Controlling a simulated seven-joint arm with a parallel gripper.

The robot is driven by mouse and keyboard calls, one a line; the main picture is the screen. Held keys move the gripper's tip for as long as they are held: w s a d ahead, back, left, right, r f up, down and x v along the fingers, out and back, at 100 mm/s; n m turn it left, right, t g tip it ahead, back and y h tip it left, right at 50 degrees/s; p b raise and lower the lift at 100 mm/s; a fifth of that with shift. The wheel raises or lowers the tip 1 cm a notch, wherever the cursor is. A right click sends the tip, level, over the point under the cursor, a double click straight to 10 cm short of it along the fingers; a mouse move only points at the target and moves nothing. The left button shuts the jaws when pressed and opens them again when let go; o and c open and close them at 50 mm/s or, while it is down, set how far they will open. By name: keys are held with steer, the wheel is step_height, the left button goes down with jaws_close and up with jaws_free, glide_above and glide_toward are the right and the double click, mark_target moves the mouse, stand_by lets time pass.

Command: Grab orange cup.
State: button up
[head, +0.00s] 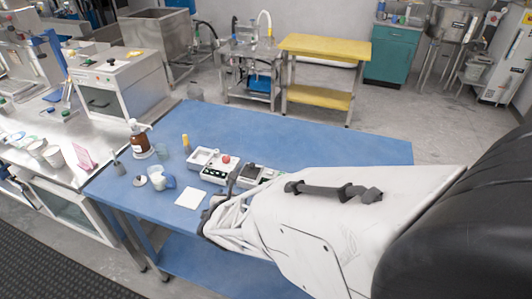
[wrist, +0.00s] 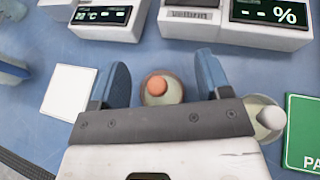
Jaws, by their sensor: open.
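My gripper (wrist: 160,62) is open, with its two blue fingers apart and nothing visibly held. An orange round-topped piece (wrist: 157,84), the only orange thing I see here, sits in the middle of a pale round dish or base (wrist: 160,98) between the fingers. It looks apart from both fingers. My gripper's body hides the near edge of the base. I cannot tell the piece's height or whether it is cup-shaped. In the head view my arm covers this spot, and my gripper's fingers do not show.
A similar round base with a white knob (wrist: 270,116) stands right of my gripper, beside a green sign (wrist: 303,135). Display devices (wrist: 105,18) (wrist: 268,22) line the far side. A white square pad (wrist: 72,92) lies left. The blue table (head: 310,140) is clear at the back.

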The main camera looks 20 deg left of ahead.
steer(key=shift+w+a+f, duration=0.1)
steer(key=shift+w+f, duration=0.1)
steer(key=shift+w, duration=0.25)
steer(key=c, duration=1)
steer(key=shift+r, duration=0.15)
steer(key=shift+r, duration=0.55)
steer(key=shift+s+d+r, duration=0.15)
steer(key=shift+r, duration=0.45)
steer(key=shift+s+d+r, duration=0.1)
steer(key=shift+s+r, duration=0.05)
steer(key=shift+r, duration=0.4)
steer(key=s+d, duration=0.3)
steer(key=s+d+r, duration=0.1)
steer(key=s+d, duration=0.6)
steer(key=s, duration=0.1)
steer(key=shift+d+r, duration=0.2)
steer(key=shift+d, duration=0.15)
steer(key=shift+w, duration=0.1)
